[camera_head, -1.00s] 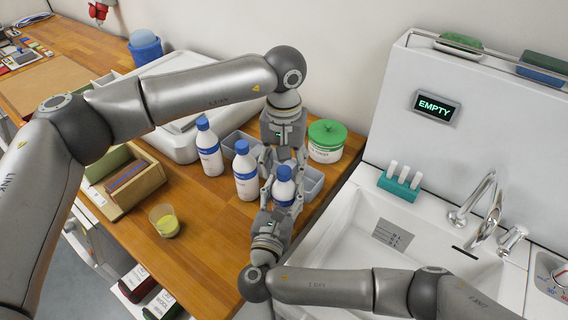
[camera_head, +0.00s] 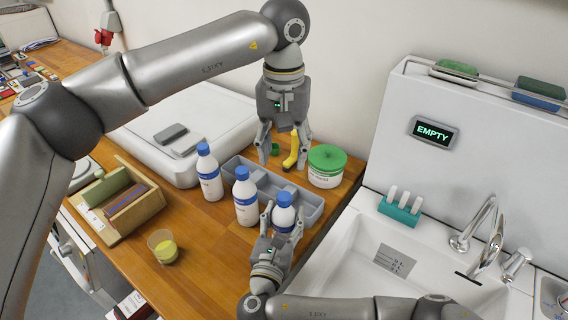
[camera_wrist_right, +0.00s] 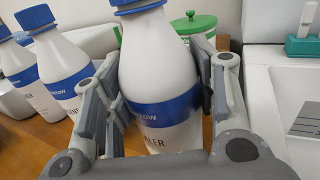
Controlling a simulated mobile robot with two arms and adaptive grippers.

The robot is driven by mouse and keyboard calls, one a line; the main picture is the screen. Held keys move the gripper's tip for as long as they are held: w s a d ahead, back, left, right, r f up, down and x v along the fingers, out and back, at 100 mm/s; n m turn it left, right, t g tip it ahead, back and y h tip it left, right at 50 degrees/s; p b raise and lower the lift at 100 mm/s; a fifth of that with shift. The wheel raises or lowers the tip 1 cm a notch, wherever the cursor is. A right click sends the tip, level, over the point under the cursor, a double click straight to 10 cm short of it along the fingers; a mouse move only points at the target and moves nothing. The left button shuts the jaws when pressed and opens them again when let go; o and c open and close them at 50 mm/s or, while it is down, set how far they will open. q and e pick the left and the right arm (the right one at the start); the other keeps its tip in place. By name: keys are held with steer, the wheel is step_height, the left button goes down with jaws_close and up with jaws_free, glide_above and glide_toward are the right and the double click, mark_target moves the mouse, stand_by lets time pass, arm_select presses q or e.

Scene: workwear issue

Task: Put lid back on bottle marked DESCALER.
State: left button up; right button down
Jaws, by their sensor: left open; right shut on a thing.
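My right gripper (camera_head: 282,217) is shut on a white bottle (camera_wrist_right: 160,84) with a blue band. Its label is partly hidden; letters ending in "LER" show in the wrist view. This bottle has a blue lid (camera_head: 284,198) on its top, which is cut off at the upper edge of the wrist view. My left gripper (camera_head: 284,156) is open, above and behind the held bottle and apart from it, with nothing between its fingers that I can tell is held.
Two similar blue-capped bottles, a middle one (camera_head: 245,200) and a left one (camera_head: 209,175), stand left of the held one. Behind are a grey compartment tray (camera_head: 312,199), a yellow curved object (camera_head: 291,152) and a green-lidded tub (camera_head: 326,168). A yellow-filled cup (camera_head: 163,247) stands front left.

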stand_by(0.3)
steer(key=c, duration=0.5)
jaws_free()
steer(key=shift+s, duration=0.1)
steer(key=v, duration=1.1)
steer(key=shift+s+a, duration=0.2)
steer(key=shift+s, duration=0.2)
